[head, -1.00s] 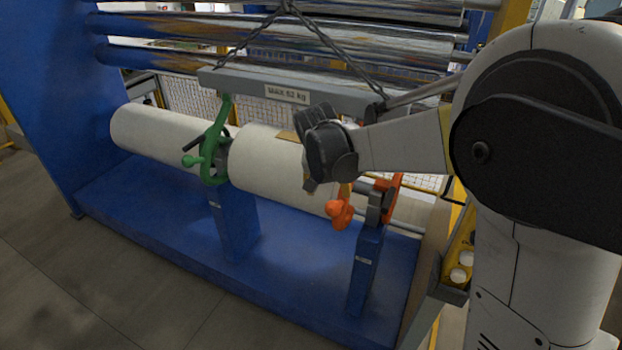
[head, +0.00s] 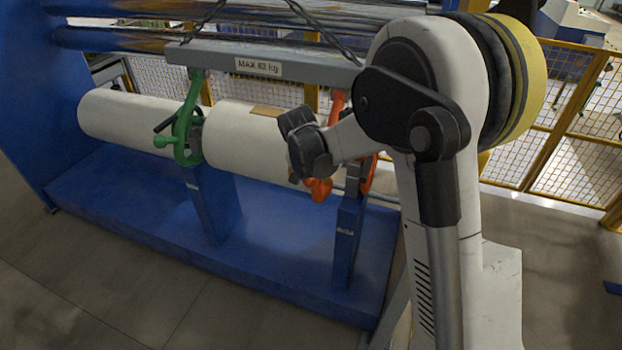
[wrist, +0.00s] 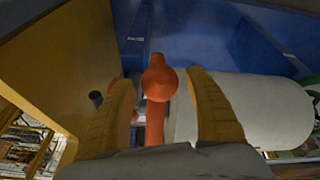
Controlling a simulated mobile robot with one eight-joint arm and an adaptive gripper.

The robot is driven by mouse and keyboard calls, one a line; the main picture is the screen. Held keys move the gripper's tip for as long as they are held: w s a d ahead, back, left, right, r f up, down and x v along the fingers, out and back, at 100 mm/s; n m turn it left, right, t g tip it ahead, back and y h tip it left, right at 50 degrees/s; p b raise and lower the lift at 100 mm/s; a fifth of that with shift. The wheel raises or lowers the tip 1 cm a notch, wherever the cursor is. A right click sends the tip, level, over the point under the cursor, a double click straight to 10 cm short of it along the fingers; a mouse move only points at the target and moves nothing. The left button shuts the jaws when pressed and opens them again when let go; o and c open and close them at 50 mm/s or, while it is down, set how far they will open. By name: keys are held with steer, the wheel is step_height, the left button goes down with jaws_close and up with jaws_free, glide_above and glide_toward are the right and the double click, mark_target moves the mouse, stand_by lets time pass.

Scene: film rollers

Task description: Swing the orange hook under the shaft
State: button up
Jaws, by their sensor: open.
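The orange hook (head: 318,188) hangs from the right end of the grey lifting beam (head: 210,55), at the right end of the near white roller (head: 245,145). My arm partly hides it in the head view. In the wrist view the hook's round knob and stem (wrist: 158,82) stand between the two yellowish fingers of my gripper (wrist: 158,76). The fingers are apart on either side of the hook, with no clear contact. In the head view my wrist covers the fingertips. The shaft at the roller's right end is mostly hidden, so the hook's position under it cannot be told.
A green hook (head: 185,125) hangs at the beam's left end, around the gap between the rollers. Blue posts (head: 347,235) rise from the blue base (head: 270,250). Steel rollers (head: 130,38) run behind. A yellow mesh fence (head: 545,150) stands at right. The front floor is clear.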

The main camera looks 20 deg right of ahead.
mark_target(316, 188)
jaws_close()
steer(key=w+f+b, duration=0.1)
steer(key=f+b, duration=0.1)
steer(key=w+d+f+t+h+b, duration=0.1)
steer(key=f+b, duration=0.1)
steer(key=w+d+f+t+b, duration=0.1)
steer(key=f+b, duration=0.1)
steer(key=shift+d+f+h+b, duration=0.1)
steer(key=shift+f+h+b, duration=0.2)
steer(key=shift+f, duration=0.1)
steer(key=shift+t+h, duration=0.5)
steer(key=shift+t, duration=0.2)
steer(key=b+x, duration=0.3)
steer(key=x, duration=0.2)
steer(key=shift+w+d+b, duration=0.3)
steer(key=shift+b+x, duration=0.35)
steer(key=shift+x, duration=0.6)
steer(key=shift+w+d+r, duration=0.1)
steer(key=shift+w+r, duration=0.05)
jaws_free()
steer(key=shift+w+d, duration=0.1)
